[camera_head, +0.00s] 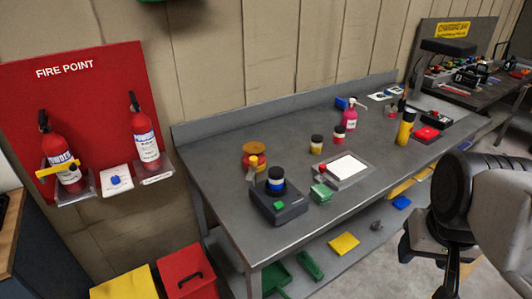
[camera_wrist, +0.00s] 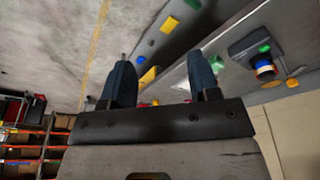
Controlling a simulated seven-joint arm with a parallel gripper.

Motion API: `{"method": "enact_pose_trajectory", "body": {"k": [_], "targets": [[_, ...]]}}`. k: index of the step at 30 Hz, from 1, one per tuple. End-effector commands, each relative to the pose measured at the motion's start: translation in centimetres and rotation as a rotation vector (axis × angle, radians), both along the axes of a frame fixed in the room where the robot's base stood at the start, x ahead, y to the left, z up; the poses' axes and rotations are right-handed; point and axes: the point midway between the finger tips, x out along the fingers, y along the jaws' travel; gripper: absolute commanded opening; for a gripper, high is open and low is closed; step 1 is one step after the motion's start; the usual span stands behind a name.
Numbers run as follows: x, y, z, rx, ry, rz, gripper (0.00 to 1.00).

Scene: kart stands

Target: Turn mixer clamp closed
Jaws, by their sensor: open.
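The mixer appears to be the dark grey machine (camera_head: 279,206) near the front left end of the grey workbench (camera_head: 225,175). It has a green button (camera_head: 279,205) and holds a jar (camera_head: 276,178) with a blue band and dark lid. An orange round part (camera_head: 255,150) with a red knob and a pale lever stands just behind. I cannot tell which part is the clamp or its position. In the wrist view, the mixer (camera_wrist: 240,48) is at the upper right, away from my gripper (camera_wrist: 160,62). My gripper's two dark fingers are apart, with nothing held between them.
A tray with a white pad (camera_head: 348,168), a green block (camera_head: 321,193), a small jar (camera_head: 316,144), a pink pump bottle (camera_head: 350,117) and a yellow cylinder (camera_head: 405,128) stand along the bench. A lower shelf (camera_head: 330,262) holds coloured items. Fire extinguishers (camera_head: 146,140) hang left.

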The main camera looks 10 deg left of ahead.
Motion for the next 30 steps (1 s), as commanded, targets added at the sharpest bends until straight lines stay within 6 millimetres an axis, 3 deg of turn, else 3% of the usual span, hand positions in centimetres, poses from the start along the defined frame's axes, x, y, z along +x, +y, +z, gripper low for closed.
{"method": "enact_pose_trajectory", "body": {"k": [8,14,30], "targets": [[2.5,1.1,0.9,0.016,0.013,-0.031,0.55],[6.1,3.1,2.1,0.039,0.034,-0.084,0.55],[17.0,11.6,3.9,0.091,0.098,-0.253,0.55]]}}
